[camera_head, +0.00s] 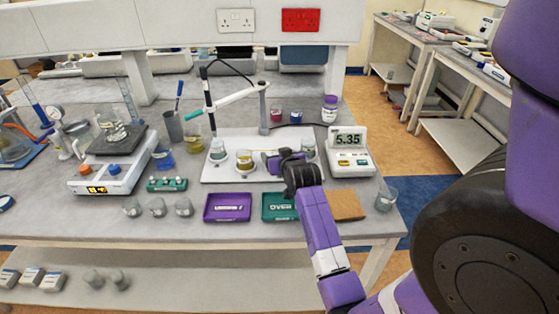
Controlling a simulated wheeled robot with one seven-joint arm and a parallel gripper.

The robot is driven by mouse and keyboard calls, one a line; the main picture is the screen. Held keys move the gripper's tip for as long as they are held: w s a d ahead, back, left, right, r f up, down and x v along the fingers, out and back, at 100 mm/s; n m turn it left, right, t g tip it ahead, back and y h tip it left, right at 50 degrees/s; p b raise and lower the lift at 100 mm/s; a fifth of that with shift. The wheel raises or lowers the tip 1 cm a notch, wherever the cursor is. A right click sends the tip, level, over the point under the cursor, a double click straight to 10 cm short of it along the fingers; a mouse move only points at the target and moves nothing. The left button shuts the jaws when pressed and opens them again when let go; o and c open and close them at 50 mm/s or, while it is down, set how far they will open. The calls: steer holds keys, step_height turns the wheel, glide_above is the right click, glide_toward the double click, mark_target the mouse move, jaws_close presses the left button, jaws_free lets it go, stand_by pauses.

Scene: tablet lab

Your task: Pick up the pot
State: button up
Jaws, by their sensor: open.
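Several small vessels could be the pot, and I cannot tell for sure which one is meant. A small glass pot with yellow-brown contents (244,161) stands upright on the white tray (220,177). A similar pot with bluish contents (217,150) stands to its left, and another (308,150) stands behind my wrist, partly hidden. My gripper (266,161) is just right of the yellow-brown pot and points left towards it. It is open; its fingers are small here, and I cannot tell whether they reach around the pot.
A pH meter stand (263,108) rises behind the tray. A display reading 5.35 (348,145) stands right. Purple (228,207) and green (279,207) trays lie in front. A beaker (386,197) is near the right edge, a hotplate (107,170) left.

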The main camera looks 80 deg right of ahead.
steer(key=shift+c, duration=0.2)
steer(key=c, duration=1.4)
steer(key=shift+r, duration=0.15)
